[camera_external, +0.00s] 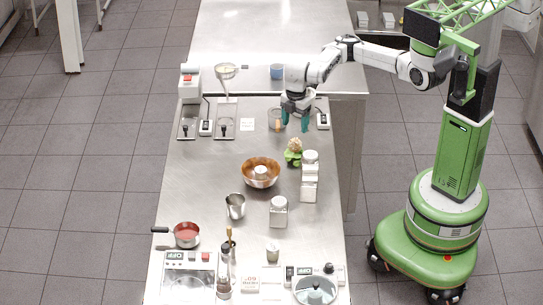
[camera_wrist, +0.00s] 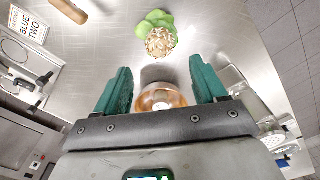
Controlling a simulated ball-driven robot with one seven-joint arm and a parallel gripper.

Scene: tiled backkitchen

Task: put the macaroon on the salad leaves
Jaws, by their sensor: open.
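The macaroon (camera_external: 295,145), a pale rough ball, rests on the green salad leaves (camera_external: 292,158) on the steel counter. In the wrist view the macaroon (camera_wrist: 160,43) overlaps the lower part of the leaves (camera_wrist: 146,25), which stick out behind and beside it. My gripper (camera_external: 294,121) has dark green fingers and hangs over the counter, apart from the macaroon and farther back than it. In the wrist view my gripper (camera_wrist: 160,72) has its fingers wide apart with nothing held between them; the macaroon lies beyond the fingertips.
Metal-topped containers (camera_external: 310,175) stand close by on the right. A red-filled pan (camera_external: 186,235) and hotplates are at the front. A blue cup (camera_external: 277,72) is on the rear counter. Open counter lies left of the bowl.

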